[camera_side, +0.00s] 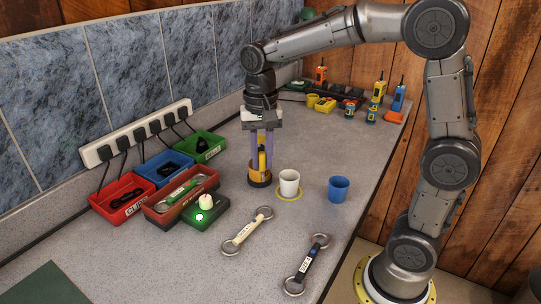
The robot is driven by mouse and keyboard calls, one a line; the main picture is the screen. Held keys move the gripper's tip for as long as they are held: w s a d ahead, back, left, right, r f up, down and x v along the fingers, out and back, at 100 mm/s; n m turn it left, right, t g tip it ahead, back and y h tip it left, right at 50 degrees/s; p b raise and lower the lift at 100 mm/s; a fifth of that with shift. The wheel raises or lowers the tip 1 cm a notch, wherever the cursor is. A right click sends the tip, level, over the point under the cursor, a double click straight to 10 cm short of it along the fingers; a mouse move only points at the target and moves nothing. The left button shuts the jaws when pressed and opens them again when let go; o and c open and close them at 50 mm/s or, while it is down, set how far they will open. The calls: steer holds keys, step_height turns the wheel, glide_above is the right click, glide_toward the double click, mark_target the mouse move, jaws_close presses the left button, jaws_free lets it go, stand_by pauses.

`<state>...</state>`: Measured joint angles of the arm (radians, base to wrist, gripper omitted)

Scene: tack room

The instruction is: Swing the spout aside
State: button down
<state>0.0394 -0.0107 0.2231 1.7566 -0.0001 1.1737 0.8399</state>
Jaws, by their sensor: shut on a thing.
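I cannot make out a faucet or spout in the side view. My gripper (262,150) points straight down over the counter, with its two purple fingers shut on a slim yellow-and-black item (262,160). The item's lower end is at an orange-and-black round cup (259,177), and I cannot tell whether it is inside the cup or just behind its rim. The cup stands upright on the grey counter (310,225).
A white cup (289,182) on a yellow ring and a blue cup (338,189) stand right of my gripper. Two wrench-like tools, one cream (246,231) and one black (307,265), lie in front. Trays, including a green one (204,147), line the left wall below a power strip (135,135).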

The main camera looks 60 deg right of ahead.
steer(key=shift+w+a+r+m, duration=0.1)
steer(key=shift+w+a+m, duration=0.2)
steer(key=shift+w+m, duration=0.8)
steer(key=shift+w+a+m, duration=0.25)
steer(key=shift+w+m, duration=0.25)
steer(key=shift+m, duration=1.05)
steer(key=shift+w+a+r+m, duration=0.1)
steer(key=shift+w+a+m, duration=0.2)
steer(key=shift+w+m, duration=0.8)
steer(key=shift+s+m, duration=0.2)
steer(key=shift+m, duration=0.15)
steer(key=c, duration=0.8)
jaws_free()
steer(key=shift+f, duration=0.15)
steer(key=shift+o, duration=0.2)
step_height(320, 180, up, 14)
steer(key=shift+s, duration=0.1)
